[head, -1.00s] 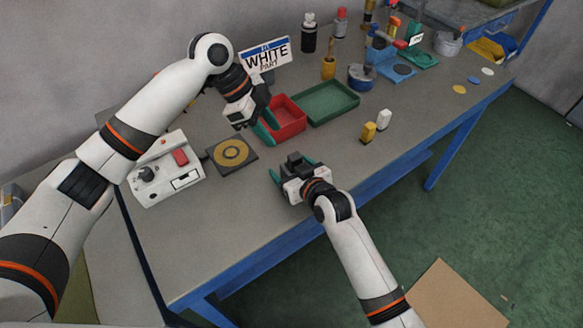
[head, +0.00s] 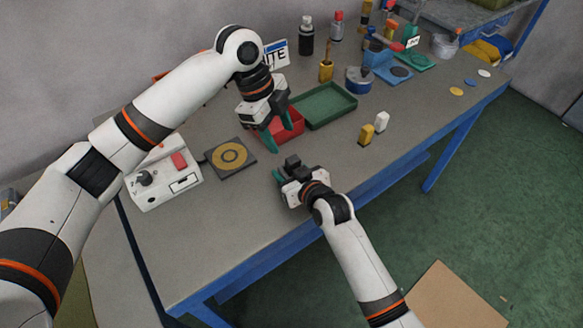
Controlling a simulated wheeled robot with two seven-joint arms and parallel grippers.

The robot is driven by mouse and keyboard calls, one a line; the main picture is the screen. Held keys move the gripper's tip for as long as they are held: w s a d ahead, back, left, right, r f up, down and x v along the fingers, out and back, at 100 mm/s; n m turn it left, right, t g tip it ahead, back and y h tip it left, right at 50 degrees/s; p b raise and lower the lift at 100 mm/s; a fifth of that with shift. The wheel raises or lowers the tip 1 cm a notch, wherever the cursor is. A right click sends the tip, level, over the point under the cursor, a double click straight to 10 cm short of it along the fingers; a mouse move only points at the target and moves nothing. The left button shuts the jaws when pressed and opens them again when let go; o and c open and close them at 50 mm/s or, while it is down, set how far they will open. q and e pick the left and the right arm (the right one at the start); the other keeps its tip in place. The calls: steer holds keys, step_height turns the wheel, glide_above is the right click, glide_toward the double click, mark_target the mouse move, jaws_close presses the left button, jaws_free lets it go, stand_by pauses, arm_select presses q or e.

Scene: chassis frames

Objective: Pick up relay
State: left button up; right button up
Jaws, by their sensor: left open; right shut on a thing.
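My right gripper (head: 287,172) is low over the front middle of the table. It is shut on a small dark block (head: 292,161), which may be the relay; the fingers partly hide it. My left gripper (head: 277,134) is open and empty, its teal fingers pointing down over the red tray (head: 291,131). It is a little behind and above my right gripper, apart from it. The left gripper covers much of the red tray, so I cannot tell what lies in it.
A green tray (head: 329,119) stands beside the red one. A yellow (head: 366,134) and a white piece (head: 381,121) stand to the right. The table's (head: 225,225) front left is clear.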

arm_select(q)
steer(key=d+r+m+t+y, duration=0.2)
steer(key=d+m+y, duration=0.15)
steer(key=m, duration=0.25)
steer(key=y, duration=0.1)
glide_above(294, 159)
steer(key=shift+m, duration=0.3)
steer(key=f, duration=0.6)
steer(key=shift+a, duration=0.2)
steer(key=f, duration=0.4)
steer(key=shift+d+f, duration=0.1)
steer(key=shift+d, duration=0.1)
steer(key=shift+f, duration=0.5)
steer(key=c, duration=1.1)
